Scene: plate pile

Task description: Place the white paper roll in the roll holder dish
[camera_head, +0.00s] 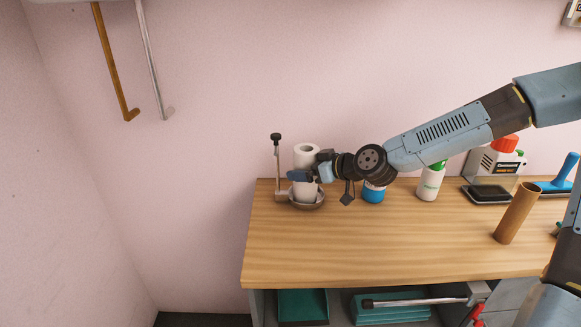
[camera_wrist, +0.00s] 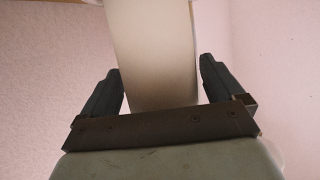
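The white paper roll (camera_head: 306,154) stands upright in the roll holder dish (camera_head: 317,205), beside the holder's thin post (camera_head: 277,160) with its black knob. My gripper (camera_head: 302,175) is at the roll's side, a little above the dish. In the wrist view the roll (camera_wrist: 152,50) runs between the two fingers of my gripper (camera_wrist: 160,68), very close to both. I cannot tell whether the fingers press on it. The roll's underside is hidden.
To the right on the wooden table (camera_head: 340,250) are a blue container (camera_head: 373,193) under my arm, a white bottle (camera_head: 430,184), a red-capped jug (camera_head: 497,163) and a brown cardboard tube (camera_head: 516,213). The table's front middle is clear. A wall stands behind.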

